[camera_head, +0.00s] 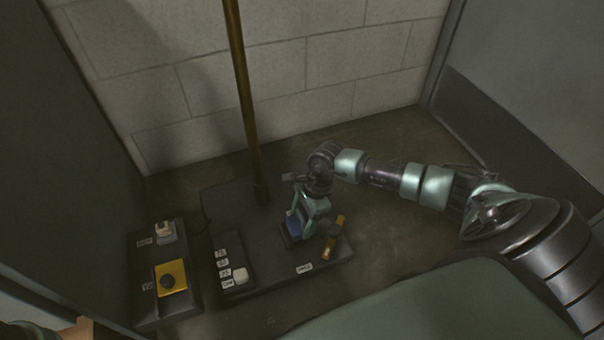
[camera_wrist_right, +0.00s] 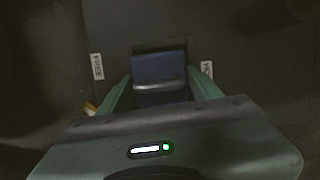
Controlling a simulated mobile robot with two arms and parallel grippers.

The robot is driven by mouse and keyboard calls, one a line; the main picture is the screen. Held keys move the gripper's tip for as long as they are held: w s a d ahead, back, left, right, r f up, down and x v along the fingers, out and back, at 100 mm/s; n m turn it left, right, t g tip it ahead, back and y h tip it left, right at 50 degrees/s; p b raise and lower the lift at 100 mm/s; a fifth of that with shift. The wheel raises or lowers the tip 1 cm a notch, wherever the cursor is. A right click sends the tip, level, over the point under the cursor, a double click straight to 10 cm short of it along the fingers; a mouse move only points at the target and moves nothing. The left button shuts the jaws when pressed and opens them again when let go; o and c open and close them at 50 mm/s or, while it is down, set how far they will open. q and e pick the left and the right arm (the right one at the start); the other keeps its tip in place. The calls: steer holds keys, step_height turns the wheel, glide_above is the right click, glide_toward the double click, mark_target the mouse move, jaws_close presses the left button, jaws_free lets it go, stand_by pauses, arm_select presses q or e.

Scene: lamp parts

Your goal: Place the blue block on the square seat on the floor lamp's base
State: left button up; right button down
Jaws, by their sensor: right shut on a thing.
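The floor lamp's base (camera_head: 275,270) is a dark flat slab, with a brass pole (camera_head: 242,90) rising from it. My right gripper (camera_head: 303,226) is low over the base's front right part, shut on the blue block (camera_head: 293,224). In the right wrist view the blue block (camera_wrist_right: 159,68) sits between the two green fingers of the right gripper (camera_wrist_right: 158,92). A darker square outline, apparently the square seat (camera_wrist_right: 160,45), shows around the block's far edge. I cannot tell whether the block is inside it or just above.
A yellow-and-dark part (camera_head: 334,238) stands close right of the gripper. A white button (camera_head: 240,275) and several labels are on the base's left front. A block wall is behind.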

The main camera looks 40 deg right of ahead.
steer(key=shift+w+f+b, duration=0.1)
steer(key=shift+f+b, duration=0.3)
steer(key=shift+f, duration=0.7)
steer(key=shift+c, duration=1.5)
jaws_free()
steer(key=shift+f, duration=0.15)
